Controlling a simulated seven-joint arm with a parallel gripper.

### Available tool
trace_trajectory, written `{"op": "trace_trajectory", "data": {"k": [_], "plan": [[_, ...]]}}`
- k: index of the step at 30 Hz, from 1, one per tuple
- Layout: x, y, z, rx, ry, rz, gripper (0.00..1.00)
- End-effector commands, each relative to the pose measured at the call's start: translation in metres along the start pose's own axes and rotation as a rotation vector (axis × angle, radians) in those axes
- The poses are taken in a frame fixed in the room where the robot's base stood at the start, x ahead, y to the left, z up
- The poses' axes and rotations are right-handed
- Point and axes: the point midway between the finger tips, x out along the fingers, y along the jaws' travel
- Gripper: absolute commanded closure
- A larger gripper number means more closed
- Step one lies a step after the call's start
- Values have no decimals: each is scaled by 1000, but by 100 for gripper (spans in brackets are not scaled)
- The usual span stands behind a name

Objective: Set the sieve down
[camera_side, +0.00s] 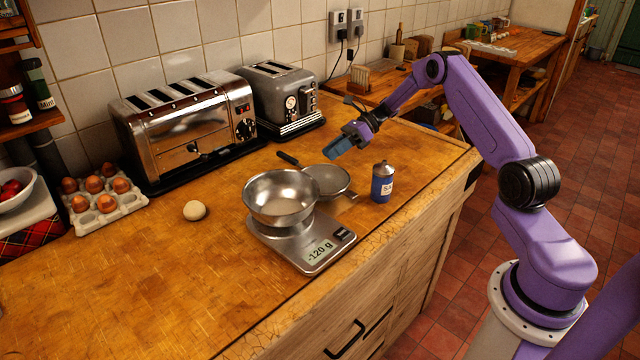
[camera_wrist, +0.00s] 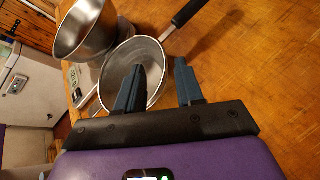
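The sieve (camera_side: 330,181) is a round metal mesh bowl with a black handle (camera_side: 288,158). In the side view it sits low behind and right of the steel bowl (camera_side: 280,195), its handle pointing to the back left. It appears to rest on the worktop; its underside is hidden. In the wrist view the sieve (camera_wrist: 122,62) lies beyond my left finger, which overlaps it in the picture, and its handle (camera_wrist: 190,12) reaches to the top. In the side view my gripper (camera_side: 335,152) hangs above and behind the sieve.
The steel bowl stands on a kitchen scale (camera_side: 312,256) reading -120 g. A blue tin (camera_side: 383,186) stands right of the sieve. Two toasters (camera_side: 190,130) line the wall. The front-left worktop is clear.

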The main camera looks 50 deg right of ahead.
Motion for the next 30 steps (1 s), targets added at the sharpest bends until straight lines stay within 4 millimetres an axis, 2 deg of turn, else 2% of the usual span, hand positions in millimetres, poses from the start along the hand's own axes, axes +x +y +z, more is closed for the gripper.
{"op": "trace_trajectory", "data": {"k": [8,16,26,30], "plan": [[19,0,-2,0,1,2,63],[55,0,-5,0,1,1,63],[61,0,-4,0,0,-1,63],[61,0,-4,0,0,-1,100]]}}
